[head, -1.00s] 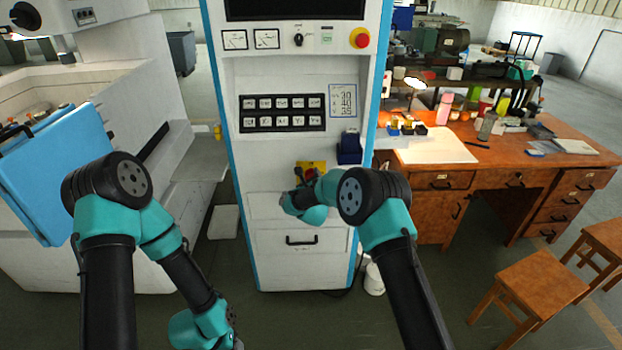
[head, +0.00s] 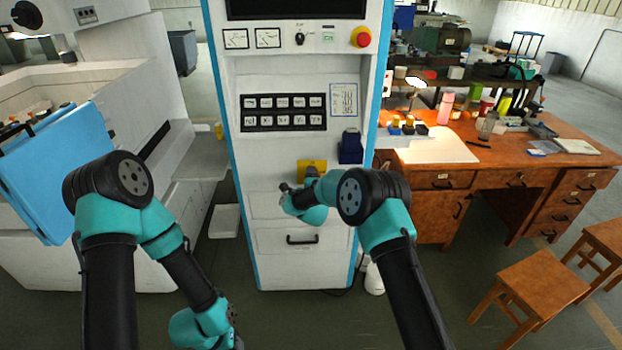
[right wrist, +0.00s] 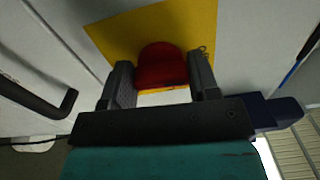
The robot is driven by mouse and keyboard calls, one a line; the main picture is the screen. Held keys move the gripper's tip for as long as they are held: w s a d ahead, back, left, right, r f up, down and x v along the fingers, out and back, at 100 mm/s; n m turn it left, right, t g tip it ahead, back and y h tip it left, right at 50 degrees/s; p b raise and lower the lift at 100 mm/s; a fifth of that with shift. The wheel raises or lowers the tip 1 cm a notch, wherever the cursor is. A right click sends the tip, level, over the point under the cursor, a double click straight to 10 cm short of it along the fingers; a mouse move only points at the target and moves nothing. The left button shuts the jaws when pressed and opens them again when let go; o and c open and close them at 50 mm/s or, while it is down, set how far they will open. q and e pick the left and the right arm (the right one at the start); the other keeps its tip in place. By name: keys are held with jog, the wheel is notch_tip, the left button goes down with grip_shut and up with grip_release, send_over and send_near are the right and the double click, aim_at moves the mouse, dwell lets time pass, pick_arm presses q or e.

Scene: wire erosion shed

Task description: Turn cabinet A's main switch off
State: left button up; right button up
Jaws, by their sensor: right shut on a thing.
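Cabinet A appears to be the tall white cabinet with blue edges (head: 285,75) in the middle of the head view; I cannot read a name on it. Low on its front is a yellow plate (head: 304,164), which fills the upper middle of the right wrist view (right wrist: 190,28). The red main switch handle (right wrist: 161,65) sits on this plate. My right gripper (right wrist: 160,85) has a finger on each side of the handle and is shut on it. In the head view my right wrist partly covers the plate and hides the handle. My left arm hangs low at left, its gripper out of view.
A red emergency button (head: 361,37) is high on the cabinet front. A dark blue box (head: 350,147) sits right of the plate. A drawer handle (head: 302,239) is below. A wooden desk (head: 480,170) stands at right, a blue panel (head: 55,170) at left.

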jog(key=shift+n, duration=0.5)
jog(key=o, duration=0.9)
jog(key=s, duration=1.7)
jog(key=shift+s+d, duration=0.2)
jog(key=shift+d, duration=0.2)
jog(key=shift+f, duration=0.1)
